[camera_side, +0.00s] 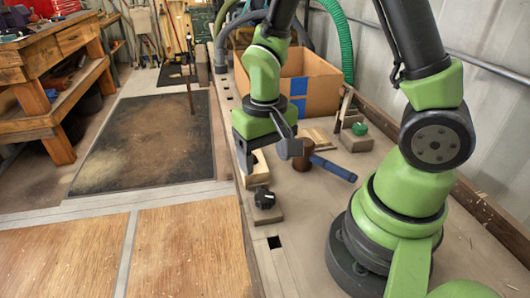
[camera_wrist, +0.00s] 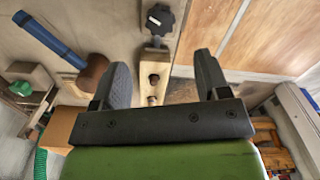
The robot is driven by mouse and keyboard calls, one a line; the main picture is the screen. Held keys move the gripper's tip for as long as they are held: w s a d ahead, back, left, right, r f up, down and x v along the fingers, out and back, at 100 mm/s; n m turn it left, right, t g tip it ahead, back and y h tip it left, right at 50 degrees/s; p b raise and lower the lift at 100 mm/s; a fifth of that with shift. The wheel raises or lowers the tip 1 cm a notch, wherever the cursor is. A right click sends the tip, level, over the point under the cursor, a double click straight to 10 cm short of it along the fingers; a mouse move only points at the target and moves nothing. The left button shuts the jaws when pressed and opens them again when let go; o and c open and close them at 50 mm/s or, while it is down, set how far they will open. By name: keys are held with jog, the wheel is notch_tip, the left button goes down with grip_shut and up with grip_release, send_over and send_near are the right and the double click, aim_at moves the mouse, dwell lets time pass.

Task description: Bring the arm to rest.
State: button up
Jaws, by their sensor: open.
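My gripper (camera_side: 246,168) hangs pointing down over the left edge of the bench, and its fingers partly cover a pale wooden block (camera_side: 259,170). In the wrist view my gripper (camera_wrist: 163,62) has its two dark fingers wide apart with nothing held between them. The wooden block (camera_wrist: 154,72) shows beyond the gap, with dark holes in its face. From these views I cannot tell whether a finger touches the block.
A black knob (camera_side: 265,198) sits in front of the block. A mallet with a blue handle (camera_side: 333,168) lies to the right. A cardboard box (camera_side: 322,92) stands behind, near a green knob (camera_side: 360,128) on a wooden base. The bench front is mostly clear.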

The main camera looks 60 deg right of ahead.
jog(key=shift+r, duration=0.15)
jog(key=s+a+r+t+y, duration=0.1)
jog(key=s+r+t, duration=0.2)
jog(key=r, duration=0.6)
jog(key=s+a+r+n+t+y, duration=0.1)
jog(key=s+r+t, duration=0.3)
jog(key=r, duration=0.5)
jog(key=shift+s+n, duration=0.3)
jog(key=shift+s, duration=0.4)
